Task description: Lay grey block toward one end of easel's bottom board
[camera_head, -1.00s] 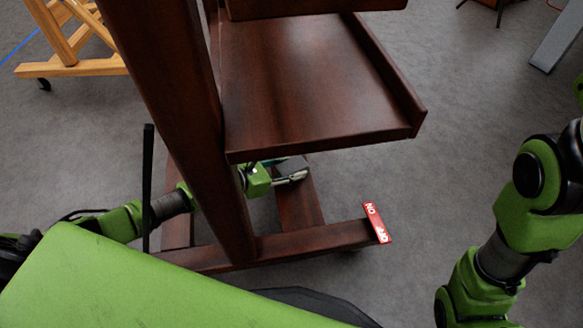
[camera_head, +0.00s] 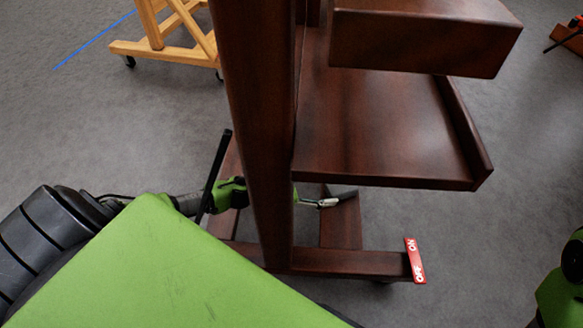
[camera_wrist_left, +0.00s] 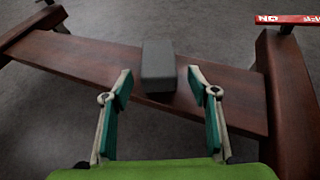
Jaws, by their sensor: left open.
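The grey block (camera_wrist_left: 158,66) rests on the easel's dark wooden bottom board (camera_wrist_left: 85,58) in the left wrist view, nearer the board's right end there. My left gripper (camera_wrist_left: 159,80) is open, with one teal-padded finger to each side on the near side of the block. A gap shows between each finger and the block. In the head view the left gripper (camera_head: 328,202) reaches past the easel's upright (camera_head: 262,130), low over the bottom board (camera_head: 342,225). Only a small dark part of the block shows there, by the fingertips. My right gripper is out of view.
The easel's wide shelf (camera_head: 385,130) overhangs the left gripper. A foot beam with a red ON/OFF label (camera_head: 415,260) lies in front. A lighter wooden easel (camera_head: 165,45) stands at the back left.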

